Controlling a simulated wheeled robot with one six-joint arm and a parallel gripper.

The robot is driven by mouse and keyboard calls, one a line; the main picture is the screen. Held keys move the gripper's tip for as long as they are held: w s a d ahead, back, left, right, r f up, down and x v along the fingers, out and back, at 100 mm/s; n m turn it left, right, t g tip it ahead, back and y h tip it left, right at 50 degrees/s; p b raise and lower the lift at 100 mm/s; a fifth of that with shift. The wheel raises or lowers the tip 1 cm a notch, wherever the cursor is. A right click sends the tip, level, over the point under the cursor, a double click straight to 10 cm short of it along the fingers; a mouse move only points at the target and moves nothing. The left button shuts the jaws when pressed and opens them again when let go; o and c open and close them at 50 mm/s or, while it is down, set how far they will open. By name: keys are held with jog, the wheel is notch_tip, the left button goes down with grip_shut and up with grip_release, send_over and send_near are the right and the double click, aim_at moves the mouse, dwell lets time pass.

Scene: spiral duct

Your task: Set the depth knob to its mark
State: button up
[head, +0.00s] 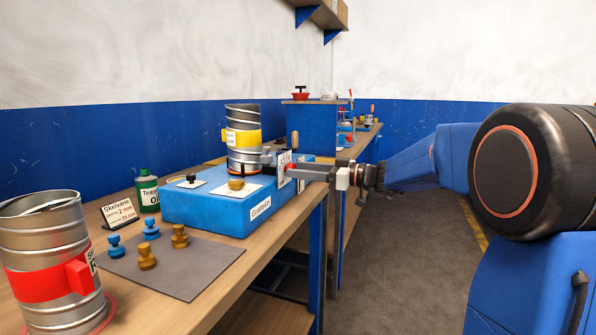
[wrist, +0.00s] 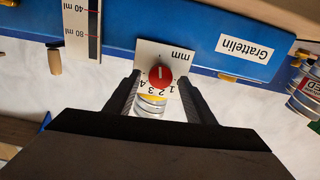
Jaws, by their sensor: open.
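The depth knob (wrist: 160,76) is a round red knob with a short white line, which runs nearly upright in the wrist view. It sits on a white dial plate (wrist: 176,54) marked "mm", with small numbers along the knob's lower side in that view. The plate (head: 284,163) also shows in the head view, on the end of the blue Grattelin machine (head: 212,207). My gripper (wrist: 160,80) is open, with one finger on each side of the knob and a small gap showing on both sides. In the head view my gripper (head: 292,172) covers the knob.
A sign (head: 120,213) reading "2 mm" stands by a green oil bottle (head: 148,192). Blue and brass knobs stand on a grey mat (head: 200,265).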

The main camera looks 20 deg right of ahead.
jog(key=shift+w+a, duration=0.4)
jog(key=shift+a, duration=0.2)
jog(key=shift+c, duration=0.3)
jog(key=c, duration=1)
